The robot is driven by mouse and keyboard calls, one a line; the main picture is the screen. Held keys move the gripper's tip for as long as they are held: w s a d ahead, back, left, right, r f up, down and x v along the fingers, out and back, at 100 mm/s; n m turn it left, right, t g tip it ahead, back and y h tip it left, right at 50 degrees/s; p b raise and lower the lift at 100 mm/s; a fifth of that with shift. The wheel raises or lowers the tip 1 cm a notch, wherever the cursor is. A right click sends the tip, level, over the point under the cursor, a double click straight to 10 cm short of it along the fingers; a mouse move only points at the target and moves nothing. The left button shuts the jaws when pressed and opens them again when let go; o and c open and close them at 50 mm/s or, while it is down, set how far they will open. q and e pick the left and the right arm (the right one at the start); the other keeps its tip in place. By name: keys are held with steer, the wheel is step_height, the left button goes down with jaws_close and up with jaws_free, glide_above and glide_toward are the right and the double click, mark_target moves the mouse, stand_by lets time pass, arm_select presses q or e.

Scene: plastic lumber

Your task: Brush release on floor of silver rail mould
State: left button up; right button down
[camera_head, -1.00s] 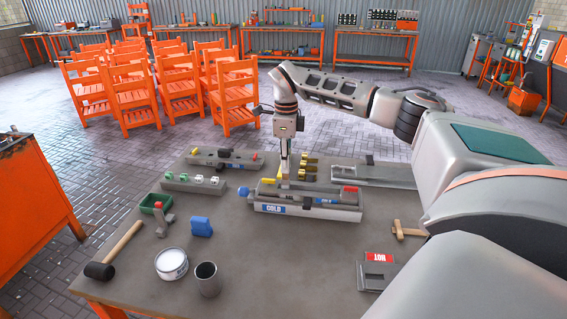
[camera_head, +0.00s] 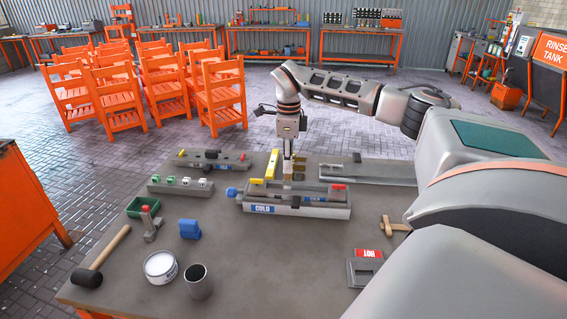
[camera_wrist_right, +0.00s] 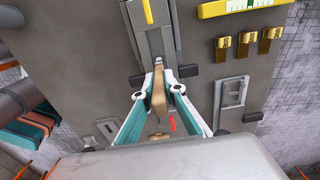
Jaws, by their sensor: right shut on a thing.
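My right gripper (camera_head: 288,170) points down at the far side of the grey block with the COLD label (camera_head: 262,209). In the right wrist view its teal-sided fingers (camera_wrist_right: 157,92) are shut on a tan wooden piece, seemingly the brush handle (camera_wrist_right: 158,100). Another grey mould (camera_head: 372,173) lies at the right of the table. Which one is the silver rail mould is unclear. My left gripper is not in view.
A yellow level (camera_wrist_right: 242,8) and gold blocks (camera_wrist_right: 246,46) lie nearby. A HOT-labelled plate (camera_head: 366,268) lies at front right.

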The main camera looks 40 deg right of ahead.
steer(key=shift+s+d, duration=0.55)
steer(key=shift+s, duration=0.1)
steer(key=shift+s, duration=0.1)
steer(key=s+d, duration=0.4)
steer(key=s, duration=0.1)
steer(key=shift+f, duration=0.15)
stand_by(0.6)
steer(key=shift+s+d, duration=0.1)
steer(key=shift+s+d, duration=0.95)
steer(key=shift+s, duration=0.2)
steer(key=shift+r, duration=0.2)
steer(key=shift+r, duration=0.5)
step_height(320, 180, up, 7)
stand_by(0.5)
